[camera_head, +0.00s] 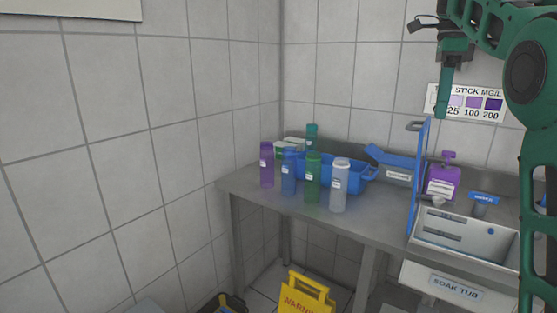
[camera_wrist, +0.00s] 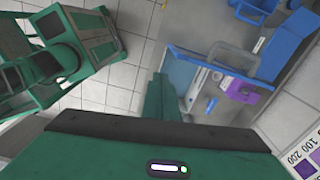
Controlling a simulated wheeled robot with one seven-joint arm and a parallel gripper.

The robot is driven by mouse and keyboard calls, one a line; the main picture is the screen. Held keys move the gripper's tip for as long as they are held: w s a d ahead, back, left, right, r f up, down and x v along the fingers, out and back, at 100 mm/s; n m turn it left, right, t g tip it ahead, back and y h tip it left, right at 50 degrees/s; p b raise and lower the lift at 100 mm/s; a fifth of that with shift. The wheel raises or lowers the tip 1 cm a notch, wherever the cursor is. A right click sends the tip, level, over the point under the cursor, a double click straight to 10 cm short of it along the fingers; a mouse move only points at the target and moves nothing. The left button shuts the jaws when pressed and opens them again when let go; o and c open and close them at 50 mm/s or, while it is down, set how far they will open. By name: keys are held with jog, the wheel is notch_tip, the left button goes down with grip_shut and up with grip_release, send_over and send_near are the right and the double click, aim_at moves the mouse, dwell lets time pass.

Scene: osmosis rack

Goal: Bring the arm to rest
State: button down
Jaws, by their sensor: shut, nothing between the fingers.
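My gripper (camera_head: 441,110) hangs at the upper right of the head view, green, with its fingers pointing down. It is shut and empty, in the air in front of the tiled wall and clear of the bench. My green arm curves down the right edge of the head view. In the wrist view the closed fingers (camera_wrist: 160,98) show above the dark edge of the gripper body, with the bench and tub below them. Part of my own green body shows at the left of that view.
A yellow warning sign (camera_head: 305,296) stands on the floor. A test-strip chart (camera_head: 480,102) is on the wall.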

jog(key=s+d+f+n, duration=0.7)
jog(key=s+f, duration=0.5)
jog(key=s, duration=0.2)
jog(key=s+a+f+n, duration=0.2)
jog(key=s+f+n, duration=0.3)
jog(key=s+f, duration=0.5)
jog(key=s+a+f+n, duration=0.2)
jog(key=s+f+n, duration=0.2)
jog(key=s+f, duration=0.6)
jog(key=shift+s+a+f+n, duration=0.2)
jog(key=shift+s+f+n, duration=0.2)
jog(key=shift+s, duration=0.65)
jog(key=shift+w, duration=0.15)
jog(key=shift+w+f, duration=0.2)
jog(key=shift+w, duration=0.3)
